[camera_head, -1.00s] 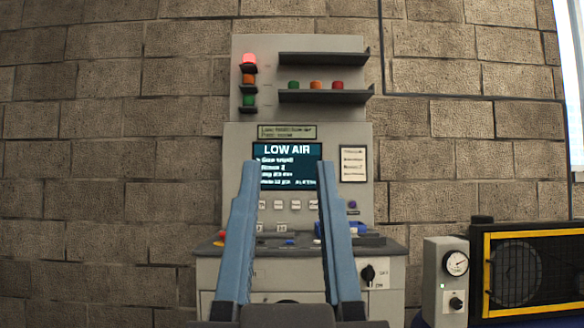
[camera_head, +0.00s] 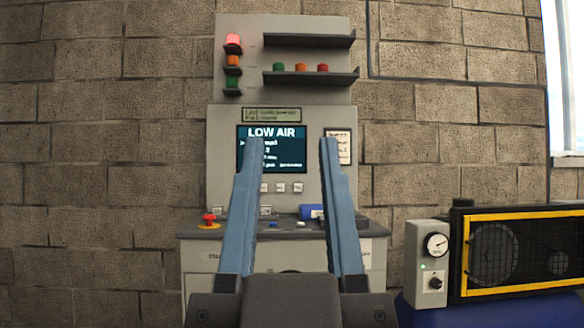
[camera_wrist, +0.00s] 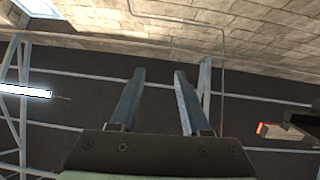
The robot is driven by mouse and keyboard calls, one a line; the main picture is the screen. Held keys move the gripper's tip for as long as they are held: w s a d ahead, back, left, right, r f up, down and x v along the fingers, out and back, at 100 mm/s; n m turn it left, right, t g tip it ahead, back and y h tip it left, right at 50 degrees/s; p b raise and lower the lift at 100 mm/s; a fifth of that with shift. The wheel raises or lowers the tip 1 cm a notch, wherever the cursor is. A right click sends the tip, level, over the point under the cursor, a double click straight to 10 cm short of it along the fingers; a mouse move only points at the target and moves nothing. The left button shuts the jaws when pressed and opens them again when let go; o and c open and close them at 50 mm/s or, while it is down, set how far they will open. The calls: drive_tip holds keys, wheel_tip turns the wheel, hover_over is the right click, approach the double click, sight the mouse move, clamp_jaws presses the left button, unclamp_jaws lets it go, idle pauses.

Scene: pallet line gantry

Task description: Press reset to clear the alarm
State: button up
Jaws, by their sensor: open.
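A grey control panel (camera_head: 225,150) stands against the block wall in the head view. Its screen (camera_head: 285,133) reads "LOW AIR". A row of small white buttons (camera_head: 281,188) sits below the screen; their labels are too small to read, and which is reset cannot be told. A red mushroom button (camera_head: 209,218) on a yellow base is on the desk's left. My gripper (camera_head: 291,150) is open and empty, fingers pointing up in front of the panel, hiding parts of the screen and desk. The wrist view shows the open fingers (camera_wrist: 159,75) against the ceiling.
A stack light (camera_head: 233,62) has its red top lit. Shelves hold red, orange and green caps (camera_head: 301,68). A blue object (camera_head: 312,212) lies on the desk. A gauge box (camera_head: 428,262) and a yellow-framed black machine (camera_head: 510,250) stand at right.

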drive_tip(key=shift+c, duration=0.3)
clamp_jaws()
idle(1.6)
